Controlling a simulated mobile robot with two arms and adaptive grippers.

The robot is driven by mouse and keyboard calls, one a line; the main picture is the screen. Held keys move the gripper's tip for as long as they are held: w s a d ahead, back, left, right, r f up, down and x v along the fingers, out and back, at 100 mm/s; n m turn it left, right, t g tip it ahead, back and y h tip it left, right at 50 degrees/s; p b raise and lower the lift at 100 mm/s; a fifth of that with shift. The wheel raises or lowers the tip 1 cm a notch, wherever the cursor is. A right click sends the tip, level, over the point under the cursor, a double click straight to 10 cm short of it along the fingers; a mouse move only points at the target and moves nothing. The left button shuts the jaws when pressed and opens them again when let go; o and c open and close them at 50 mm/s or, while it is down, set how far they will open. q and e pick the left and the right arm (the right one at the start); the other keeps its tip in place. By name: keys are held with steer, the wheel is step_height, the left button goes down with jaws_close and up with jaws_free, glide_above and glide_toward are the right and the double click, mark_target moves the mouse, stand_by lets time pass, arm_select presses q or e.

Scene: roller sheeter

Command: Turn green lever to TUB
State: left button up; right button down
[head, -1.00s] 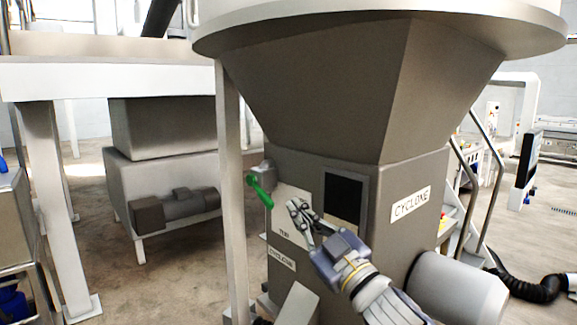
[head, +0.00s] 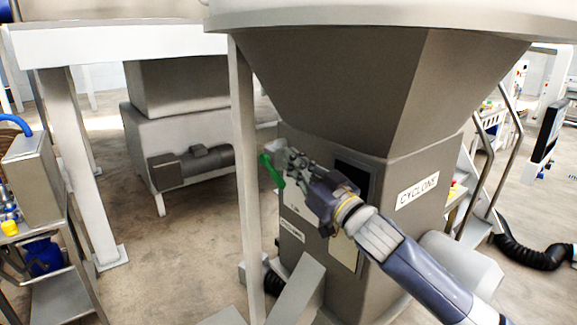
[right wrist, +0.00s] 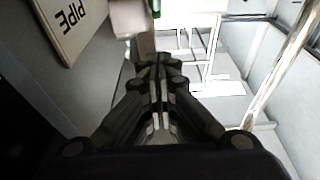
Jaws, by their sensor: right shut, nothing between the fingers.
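The green lever (head: 271,170) sits on the left side of the grey cyclone machine (head: 350,120), slanting down to the right from its pivot. In the right wrist view a small piece of the green lever (right wrist: 156,8) shows at the top edge, ahead of the fingers. My right gripper (head: 290,160) is shut and empty, its fingertips close to the lever on the right. I cannot tell whether they touch it. In the right wrist view the shut fingers (right wrist: 158,75) point toward the lever. A plate reading PIPE (right wrist: 75,30) is at upper left there. No TUB label is readable. My left gripper is not in view.
A CYCLONE label (head: 418,193) is on the machine's right face. A white post (head: 245,180) stands just left of the lever. A cart (head: 75,275) with a blue container is at the lower left. Open floor (head: 165,265) lies between the cart and the machine.

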mark_target(273, 171)
steer(key=f, duration=0.1)
steer(key=w+a+f, duration=0.1)
steer(key=f+p, duration=0.1)
steer(key=shift+w+a+f, duration=0.15)
steer(key=shift+w+f, duration=0.05)
steer(key=shift+w, duration=0.15)
steer(key=shift+f, duration=0.1)
